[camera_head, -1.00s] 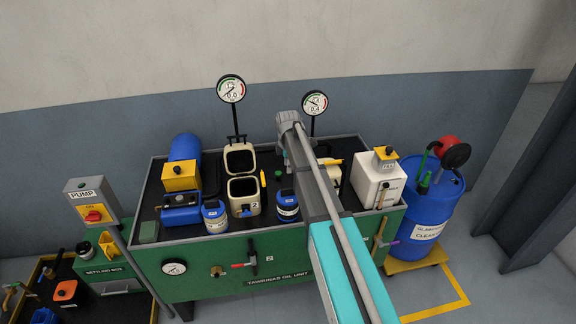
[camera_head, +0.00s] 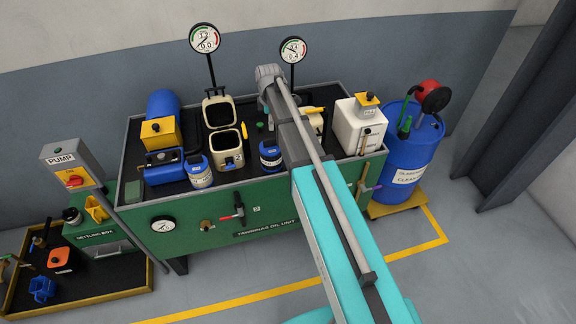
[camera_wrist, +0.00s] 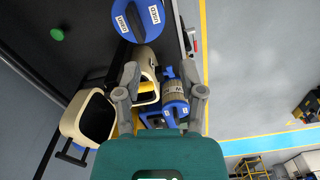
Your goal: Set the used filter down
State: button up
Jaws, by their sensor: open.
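A blue-capped canister with a dark body (camera_head: 270,156) stands on the bench top, right of the open cream housing (camera_head: 226,150). Its cap, with small labels that seem to read "USED", shows at the top of the wrist view (camera_wrist: 138,20). A second blue-capped canister with a pale pleated body (camera_head: 200,174) stands left of the housing. In the wrist view that pale canister (camera_wrist: 175,98) and the housing (camera_wrist: 148,78) lie beyond my fingers. My gripper (camera_wrist: 163,97) is open, with nothing held between its fingers. The head view hides my fingertips behind my arm.
A white container (camera_head: 358,128) stands at the bench's right end, with a blue drum (camera_head: 410,150) beyond. Two gauges (camera_head: 204,39) rise at the back. A blue and yellow unit (camera_head: 162,135) fills the left end. A pump switch box (camera_head: 72,168) stands front left.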

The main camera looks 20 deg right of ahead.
jog(key=s+m, duration=1.5)
jog(key=s, duration=1)
jog(key=shift+s+m, duration=0.15)
jog(key=shift+m, duration=0.15)
